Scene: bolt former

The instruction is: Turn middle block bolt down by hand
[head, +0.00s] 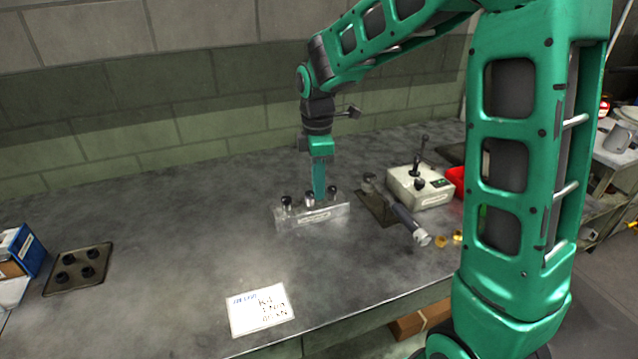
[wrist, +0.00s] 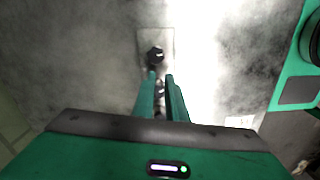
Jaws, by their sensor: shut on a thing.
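A pale metal block (head: 316,216) sits on the grey bench with three dark-headed bolts in a row: a left bolt (head: 286,203), a middle bolt (head: 309,200) and a right bolt (head: 332,194). My gripper (head: 319,196) points straight down at the block's middle. In the wrist view my gripper (wrist: 161,75) has its two green fingers close together on a dark thing, the middle bolt, mostly hidden between them. One outer bolt (wrist: 155,54) shows clear just beyond the fingertips. How deep the middle bolt sits cannot be told.
A torque wrench (head: 404,216) lies on a dark mat right of the block, near a beige box with a lever (head: 418,187). A written card (head: 260,309) lies in front. A dark tray with several black caps (head: 78,269) is at left. Bench between is clear.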

